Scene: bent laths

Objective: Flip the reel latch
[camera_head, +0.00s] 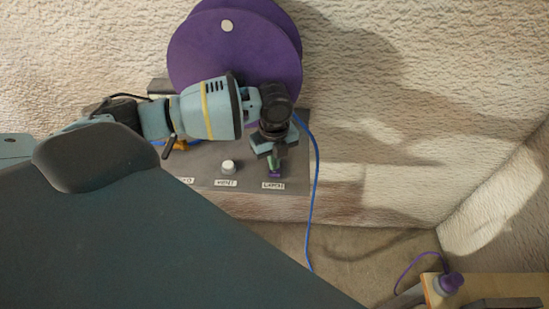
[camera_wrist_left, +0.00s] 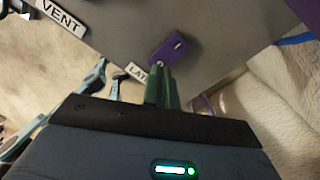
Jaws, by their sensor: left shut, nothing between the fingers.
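The reel latch (camera_head: 276,174) is a small purple block low on the grey panel, at the label reading LATCH (camera_head: 273,185). In the left wrist view the purple latch (camera_wrist_left: 172,49) shows just beyond my fingertips, with a small pale spot on its face. My left gripper (camera_head: 274,163) is shut and empty, its green fingers (camera_wrist_left: 161,82) together at the latch's near edge. I cannot tell whether they touch it. The large purple reel (camera_head: 205,48) stands behind, partly hidden by my left arm. My right gripper is not in view.
A white knob (camera_head: 228,167) sits above the VENT label (camera_head: 226,183) on the grey panel (camera_head: 205,175). An orange-and-black handle (camera_head: 178,145) is further left. A blue hose (camera_head: 315,190) hangs right of the panel. A wooden surface (camera_head: 500,287) holds a purple-topped item (camera_head: 450,283) at lower right.

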